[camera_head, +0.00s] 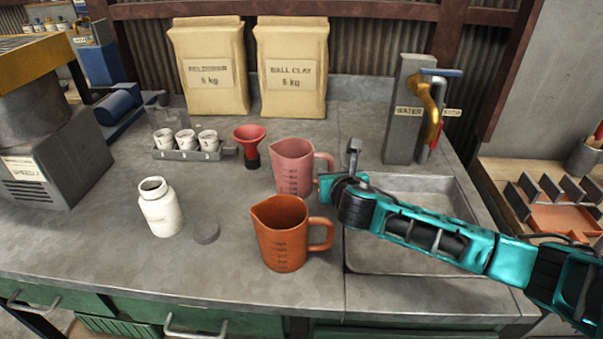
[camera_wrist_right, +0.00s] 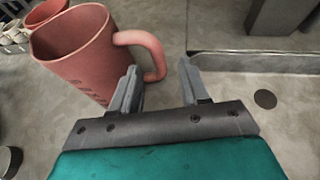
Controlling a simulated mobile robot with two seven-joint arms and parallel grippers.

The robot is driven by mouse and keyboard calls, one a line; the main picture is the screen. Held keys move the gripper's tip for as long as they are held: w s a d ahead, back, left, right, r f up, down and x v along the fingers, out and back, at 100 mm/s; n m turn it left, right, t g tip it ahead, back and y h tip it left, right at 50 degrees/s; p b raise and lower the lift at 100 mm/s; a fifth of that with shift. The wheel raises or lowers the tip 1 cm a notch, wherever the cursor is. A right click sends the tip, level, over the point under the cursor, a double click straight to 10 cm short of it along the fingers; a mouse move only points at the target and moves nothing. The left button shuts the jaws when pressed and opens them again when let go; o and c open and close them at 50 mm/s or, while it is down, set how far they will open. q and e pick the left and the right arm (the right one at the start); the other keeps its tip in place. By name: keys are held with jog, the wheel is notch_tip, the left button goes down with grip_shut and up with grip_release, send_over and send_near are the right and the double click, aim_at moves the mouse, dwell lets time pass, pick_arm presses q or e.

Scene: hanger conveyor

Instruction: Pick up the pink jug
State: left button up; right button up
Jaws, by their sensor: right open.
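The pink jug (camera_head: 294,166) stands upright on the grey counter, behind an orange-brown jug (camera_head: 281,233), with its handle toward the right. In the right wrist view the pink jug (camera_wrist_right: 84,55) fills the upper left, and its handle (camera_wrist_right: 150,52) lies just ahead of the fingers. My right gripper (camera_head: 330,178) is beside the handle in the head view. In the wrist view the right gripper (camera_wrist_right: 160,88) has its fingers apart with nothing held between them. The left finger is close to the handle's lower part; I cannot tell if they touch. My left gripper is not in view.
A sink (camera_head: 412,255) lies under my right arm, with a water tap (camera_head: 435,100) behind it. A white bottle (camera_head: 160,207), a grey lid (camera_head: 206,232), a red funnel (camera_head: 249,143) and a cup rack (camera_head: 185,153) stand left. Two clay bags (camera_head: 291,65) stand at the back.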

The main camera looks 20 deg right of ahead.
aim_at(331, 170)
jog(key=x, duration=0.4)
jog(key=shift+w+b, duration=0.15)
jog(key=shift+b, duration=0.15)
grip_shut()
dwell(0.3)
